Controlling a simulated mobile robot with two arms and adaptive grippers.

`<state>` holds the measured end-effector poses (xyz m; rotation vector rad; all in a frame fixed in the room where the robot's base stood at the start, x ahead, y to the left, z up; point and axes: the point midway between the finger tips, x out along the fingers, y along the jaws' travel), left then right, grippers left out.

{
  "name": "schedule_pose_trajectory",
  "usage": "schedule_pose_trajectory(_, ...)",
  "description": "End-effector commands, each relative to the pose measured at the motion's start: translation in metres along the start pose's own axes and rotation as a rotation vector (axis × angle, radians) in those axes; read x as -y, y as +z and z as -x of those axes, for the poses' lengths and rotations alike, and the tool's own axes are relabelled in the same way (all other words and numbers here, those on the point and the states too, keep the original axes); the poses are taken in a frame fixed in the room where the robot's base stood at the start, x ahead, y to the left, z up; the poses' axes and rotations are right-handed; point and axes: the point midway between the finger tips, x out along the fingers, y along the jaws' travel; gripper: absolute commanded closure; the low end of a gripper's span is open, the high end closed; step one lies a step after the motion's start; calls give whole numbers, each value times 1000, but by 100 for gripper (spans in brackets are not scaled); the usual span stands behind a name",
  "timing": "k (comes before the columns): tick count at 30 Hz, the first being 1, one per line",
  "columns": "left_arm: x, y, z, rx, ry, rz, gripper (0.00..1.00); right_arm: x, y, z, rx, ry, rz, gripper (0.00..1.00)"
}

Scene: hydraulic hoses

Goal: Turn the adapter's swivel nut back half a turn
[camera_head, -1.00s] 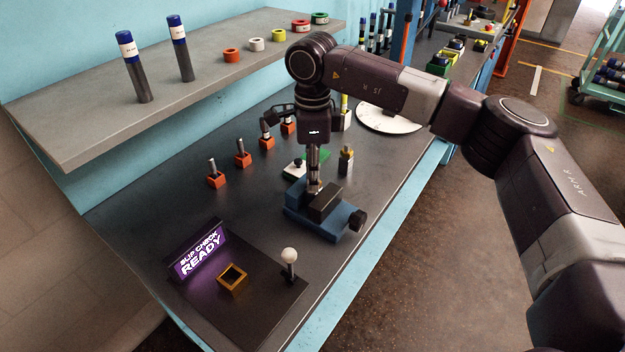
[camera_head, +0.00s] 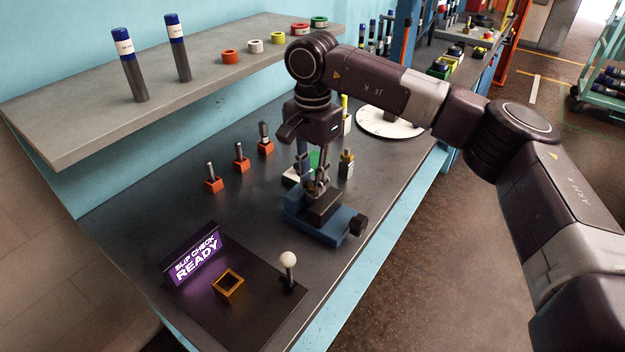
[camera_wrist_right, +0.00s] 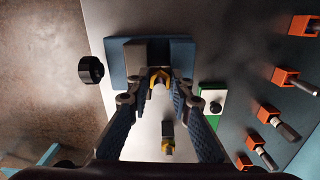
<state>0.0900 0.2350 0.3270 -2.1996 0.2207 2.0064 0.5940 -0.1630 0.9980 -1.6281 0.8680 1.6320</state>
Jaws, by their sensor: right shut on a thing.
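A blue vise (camera_head: 322,222) with dark jaws stands on the bench; it also shows at the top of the wrist view (camera_wrist_right: 183,55). The adapter, with a brass-coloured nut (camera_wrist_right: 160,76), sits upright at the vise jaws. My right gripper (camera_head: 317,184) points down over the vise. In the wrist view its two fingertips (camera_wrist_right: 160,84) are shut on the nut from both sides. The fingers mostly hide the adapter in the head view. My left gripper is in neither view.
Close behind the vise stand a brass-topped fitting (camera_head: 346,163) and a green-and-white block (camera_wrist_right: 212,103). Orange holders (camera_head: 241,163) with pins line the back. A slip-check stand (camera_head: 196,258) and a white-knobbed lever (camera_head: 288,260) are in front. A shelf (camera_head: 215,75) overhangs the rear.

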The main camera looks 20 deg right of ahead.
Motion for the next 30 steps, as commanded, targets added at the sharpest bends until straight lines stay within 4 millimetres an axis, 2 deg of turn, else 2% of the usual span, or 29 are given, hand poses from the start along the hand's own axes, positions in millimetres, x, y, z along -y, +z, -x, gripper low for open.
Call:
schedule_pose_trajectory(9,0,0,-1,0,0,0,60,0,0,2,-1,-4,79,100)
schedule_pose_trajectory(22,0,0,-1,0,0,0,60,0,0,2,-1,-4,87,100)
schedule_pose_trajectory(23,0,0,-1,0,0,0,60,0,0,2,-1,-4,87,78)
schedule_pose_trajectory(27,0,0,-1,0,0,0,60,0,0,1,-1,-3,86,63)
schedule_pose_trajectory(30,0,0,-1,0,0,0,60,0,0,1,-1,-2,86,62)
